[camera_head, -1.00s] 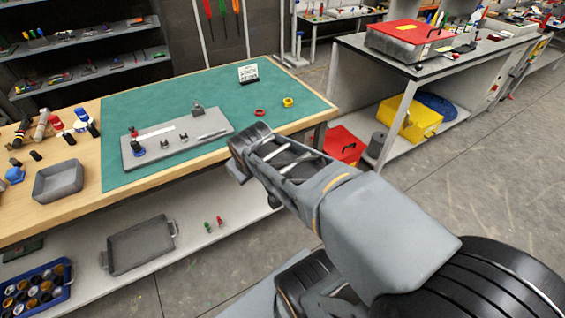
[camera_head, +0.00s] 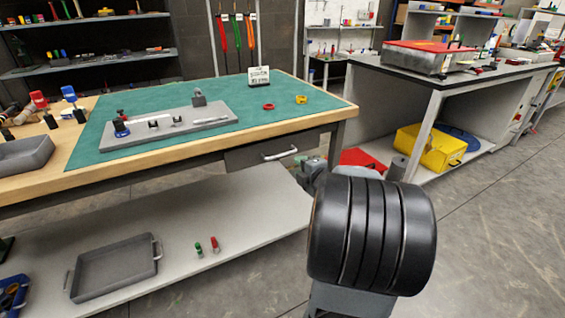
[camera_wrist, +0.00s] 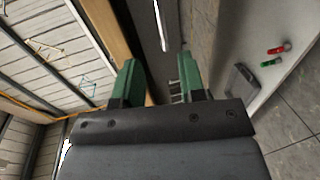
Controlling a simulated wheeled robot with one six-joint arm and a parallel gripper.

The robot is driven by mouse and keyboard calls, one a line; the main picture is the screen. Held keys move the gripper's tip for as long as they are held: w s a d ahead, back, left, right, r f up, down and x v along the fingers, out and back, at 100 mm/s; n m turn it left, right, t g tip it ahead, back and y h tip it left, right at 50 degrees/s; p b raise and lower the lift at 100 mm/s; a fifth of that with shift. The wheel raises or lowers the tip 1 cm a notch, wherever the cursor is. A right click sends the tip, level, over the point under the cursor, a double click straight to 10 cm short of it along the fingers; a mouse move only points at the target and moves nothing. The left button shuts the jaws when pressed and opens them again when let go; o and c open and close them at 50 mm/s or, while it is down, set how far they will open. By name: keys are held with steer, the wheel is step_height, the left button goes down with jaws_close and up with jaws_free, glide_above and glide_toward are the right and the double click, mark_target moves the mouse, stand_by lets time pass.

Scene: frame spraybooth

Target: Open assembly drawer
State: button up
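The drawer (camera_head: 255,157) is a dark grey front under the right part of the workbench, with a pale bar handle (camera_head: 281,153). Its front looks flush with the bench, so it appears shut. In the wrist view the handle (camera_wrist: 161,24) runs lengthwise ahead of my gripper, beyond the fingertips. My gripper (camera_wrist: 160,70) has two green fingers standing apart with nothing between them. It is open and does not appear to touch the handle. In the head view my arm hides most of the gripper.
The bench's wooden edge (camera_head: 200,160) overhangs the drawer. A lower shelf (camera_head: 255,210) holds a grey tray (camera_head: 115,272) and small red and green items. A green mat (camera_head: 135,105) carries a fixture plate. A second bench (camera_head: 420,80) stands right; open floor lies at far right.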

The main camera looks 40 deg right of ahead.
mark_target(283, 155)
steer(key=b+x, duration=0.2)
steer(key=x, duration=1)
steer(key=shift+w+b, duration=0.35)
steer(key=shift+w, duration=0.05)
steer(key=shift+c, duration=0.4)
jaws_close()
steer(key=shift+f, duration=0.1)
